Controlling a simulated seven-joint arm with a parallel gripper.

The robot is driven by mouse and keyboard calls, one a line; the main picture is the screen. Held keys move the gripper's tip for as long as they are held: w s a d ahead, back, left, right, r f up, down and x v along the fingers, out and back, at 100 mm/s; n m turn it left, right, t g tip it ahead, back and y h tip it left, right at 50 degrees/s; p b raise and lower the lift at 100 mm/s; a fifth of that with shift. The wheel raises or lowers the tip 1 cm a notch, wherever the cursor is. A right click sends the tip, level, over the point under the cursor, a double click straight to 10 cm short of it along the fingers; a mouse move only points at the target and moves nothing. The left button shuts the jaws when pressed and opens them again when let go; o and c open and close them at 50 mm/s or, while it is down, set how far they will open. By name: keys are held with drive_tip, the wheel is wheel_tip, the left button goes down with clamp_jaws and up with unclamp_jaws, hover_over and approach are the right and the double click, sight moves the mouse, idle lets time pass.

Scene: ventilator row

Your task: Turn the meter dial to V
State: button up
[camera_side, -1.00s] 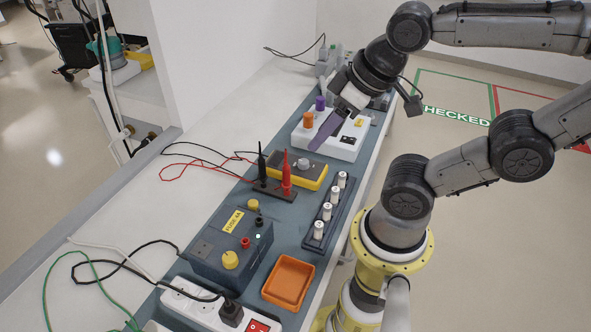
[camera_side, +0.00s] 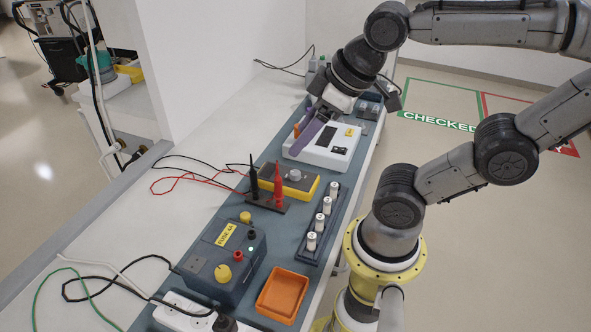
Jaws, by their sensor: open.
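The meter (camera_side: 309,190) is a yellow-edged box with a dark face, lying on the blue-grey bench mat. Its dial is a small light grey knob (camera_side: 295,176); its pointing direction and the markings are too small to read. A black and a red probe stand upright in a dark holder (camera_side: 266,203) in front of the meter. My gripper (camera_side: 305,137) has purple fingers pointing down. It is open, over the left part of a white device behind the meter, apart from the dial. I see no object between its fingers.
The white device (camera_side: 336,158) has an orange knob (camera_side: 296,129) partly hidden by my gripper. A rack of white cylinders (camera_side: 314,238) stands right of the meter. A grey fuse box (camera_side: 207,270) and an orange tray (camera_side: 283,294) are nearer. Black and red leads cross the left bench.

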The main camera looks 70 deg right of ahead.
drive_tip(key=w+d+g, duration=0.1)
drive_tip(key=w+d, duration=0.3)
drive_tip(key=w, duration=0.2)
drive_tip(key=m+g, duration=0.4)
drive_tip(key=g, duration=0.1)
hover_over(295, 173)
drive_tip(key=d, duration=0.1)
wheel_tip(295, 173, down, 14)
drive_tip(key=shift+y, duration=0.3)
drive_tip(key=f, duration=1.3)
drive_tip(key=shift+a, duration=0.35)
clamp_jaws()
